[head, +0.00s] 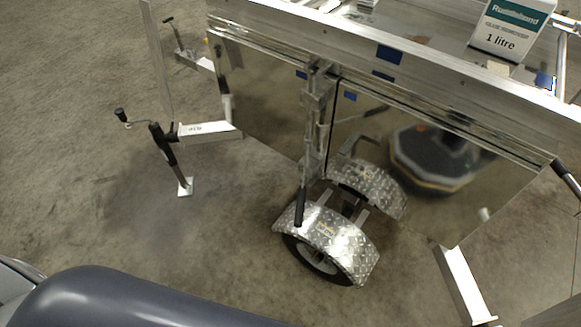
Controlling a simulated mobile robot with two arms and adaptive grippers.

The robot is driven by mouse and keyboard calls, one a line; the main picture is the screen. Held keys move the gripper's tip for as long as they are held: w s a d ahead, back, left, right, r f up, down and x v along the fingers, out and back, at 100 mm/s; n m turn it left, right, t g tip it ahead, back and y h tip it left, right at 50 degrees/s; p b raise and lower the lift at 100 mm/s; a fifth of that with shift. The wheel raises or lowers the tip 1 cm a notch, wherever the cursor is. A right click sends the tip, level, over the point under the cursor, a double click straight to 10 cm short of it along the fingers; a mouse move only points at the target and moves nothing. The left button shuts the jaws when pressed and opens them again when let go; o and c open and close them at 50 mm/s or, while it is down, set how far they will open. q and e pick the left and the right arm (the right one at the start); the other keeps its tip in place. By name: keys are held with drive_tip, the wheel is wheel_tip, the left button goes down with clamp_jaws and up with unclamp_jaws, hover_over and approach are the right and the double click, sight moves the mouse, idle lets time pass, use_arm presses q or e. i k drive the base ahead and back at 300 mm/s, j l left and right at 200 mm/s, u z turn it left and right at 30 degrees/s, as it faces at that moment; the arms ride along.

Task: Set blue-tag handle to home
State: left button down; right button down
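A metal lever handle (301,205) with a black grip hangs down along the latch post (318,110) at the middle of the trailer's side, its tip just above the wheel fender. More blue tags (390,53) are on the top rail. Another black-gripped handle (566,177) shows at the right edge, partly cut off. I cannot tell for sure which handle the blue tag marks. Neither gripper is in view.
The aluminium trailer (440,65) has mirror-like side panels. A diamond-plate fender (330,240) covers the wheel below. A jack with a crank (122,115) stands at left, and a support leg (463,285) at lower right. A white-and-teal box (510,28) stands on top.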

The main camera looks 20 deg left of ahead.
sight(307, 144)
drive_tip(key=k+j+z, duration=0.1)
drive_tip(key=j, duration=0.25)
drive_tip(key=k+j, duration=0.25)
drive_tip(key=k+j+z, duration=0.15)
drive_tip(key=j, duration=0.25)
